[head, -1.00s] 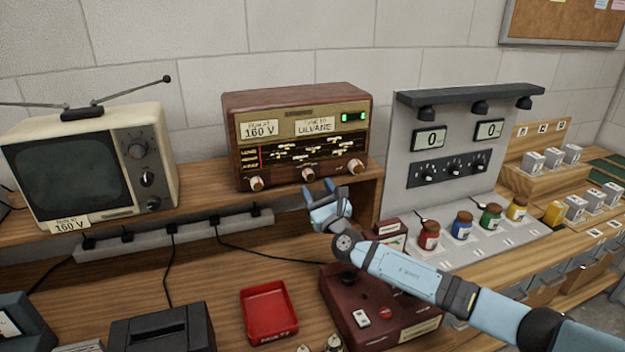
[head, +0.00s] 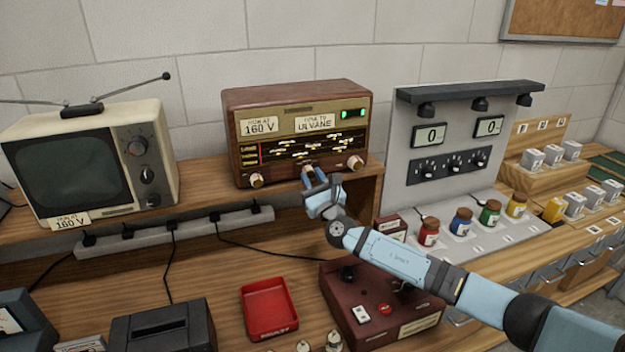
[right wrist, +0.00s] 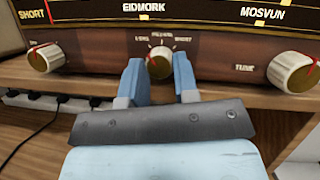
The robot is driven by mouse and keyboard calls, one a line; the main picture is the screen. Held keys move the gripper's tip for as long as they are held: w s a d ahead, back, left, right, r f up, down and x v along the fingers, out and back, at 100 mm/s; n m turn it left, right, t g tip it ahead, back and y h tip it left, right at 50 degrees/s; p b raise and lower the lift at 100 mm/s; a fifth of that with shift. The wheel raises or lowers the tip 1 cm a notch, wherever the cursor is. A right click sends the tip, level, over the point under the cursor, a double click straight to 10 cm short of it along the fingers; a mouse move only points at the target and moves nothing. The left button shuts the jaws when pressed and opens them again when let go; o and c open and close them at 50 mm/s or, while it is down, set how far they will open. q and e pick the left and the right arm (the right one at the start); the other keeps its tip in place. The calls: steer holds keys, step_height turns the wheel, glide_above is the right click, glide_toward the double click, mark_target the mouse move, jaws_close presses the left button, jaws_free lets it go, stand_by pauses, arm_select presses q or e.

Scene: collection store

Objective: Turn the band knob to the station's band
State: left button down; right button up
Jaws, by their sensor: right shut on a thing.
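A brown wooden radio (head: 236,165) stands on the shelf. Its cards read 160 V and "Tune to Ulvane". The band knob (right wrist: 159,64) is the middle one of three; its marks appear to read Long, Medium and Short, and its red pointer looks near the upright middle mark. My right gripper (head: 313,174) is at the radio's front, its blue fingers either side of the band knob and shut on it; the fingers also show in the right wrist view (right wrist: 159,78). The tuning knob (right wrist: 297,72) is to the right, and another knob (right wrist: 45,58) to the left. My left gripper is not in view.
An old television (head: 90,165) stands left on the same shelf, with a power strip (head: 190,228) below the shelf front. A red tray (head: 268,310) and a dark red box (head: 400,325) are on the lower bench. Paint jars (head: 461,224) stand at the right.

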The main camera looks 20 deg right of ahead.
steer(key=shift+a+f+m+h+b, duration=0.15)
steer(key=shift+m+h+b, duration=0.25)
steer(key=shift+m+b, duration=0.25)
steer(key=shift+f+m+h+b, duration=0.15)
steer(key=shift+m+h+b, duration=0.25)
steer(key=shift+m+b, duration=0.25)
steer(key=m+h+b, duration=0.2)
steer(key=m, duration=0.1)
steer(key=shift+a+m, duration=0.1)
steer(key=shift+m, duration=0.2)
steer(key=m+h, duration=0.1)
steer(key=m, duration=0.1)
steer(key=m+h+b, duration=0.1)
steer(key=m, duration=0.1)
steer(key=m+h+b, duration=0.1)
steer(key=shift+a+r+m, duration=0.1)
steer(key=shift+r+m, duration=0.15)
steer(key=shift+m, duration=0.15)
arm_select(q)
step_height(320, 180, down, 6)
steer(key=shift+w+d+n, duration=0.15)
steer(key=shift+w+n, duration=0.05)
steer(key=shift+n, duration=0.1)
arm_select(e)
steer(key=shift+m, duration=0.4)
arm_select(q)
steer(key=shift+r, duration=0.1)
arm_select(e)
steer(key=shift+g+h, duration=0.3)
steer(key=shift+h, duration=0.1)
